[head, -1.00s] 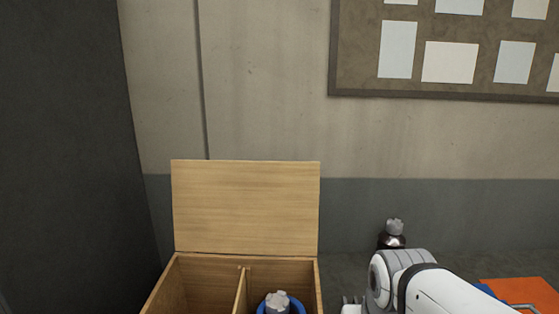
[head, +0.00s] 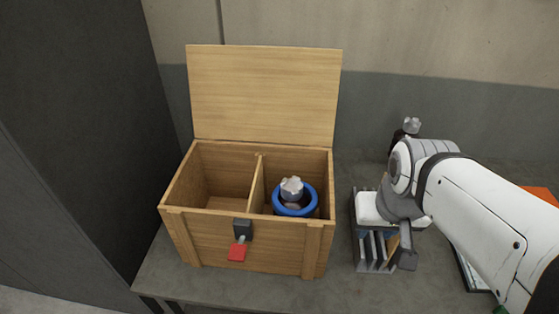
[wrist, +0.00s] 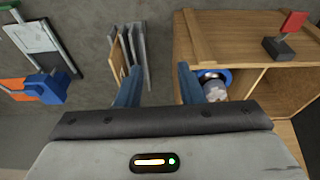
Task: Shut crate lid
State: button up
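A wooden crate (head: 275,240) stands on the bench, left of my arm in the head view. Its lid (head: 265,95) is open, standing up along the back edge. A divider splits the inside in two. A dark latch with a red tab (head: 238,252) is on the front wall. In the right compartment is a blue ring (head: 318,197) around a grey-capped object (head: 291,188). The crate also shows in the wrist view (wrist: 240,25). My gripper is right of the crate; its two blue fingers are apart and empty in the wrist view (wrist: 160,75).
A grey slotted rack (head: 363,250) stands on the bench right of the crate, partly hidden by my arm. A dark bottle with a grey cap (head: 411,126) is behind my arm. An orange object (head: 541,195) lies at the right. A dark wall rises left of the crate.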

aim_at(242, 93)
jog(key=z, duration=1.9)
jog(key=k, duration=1.3)
jog(key=u, duration=1.75)
jog(key=i, duration=1.05)
jog(key=u, duration=0.05)
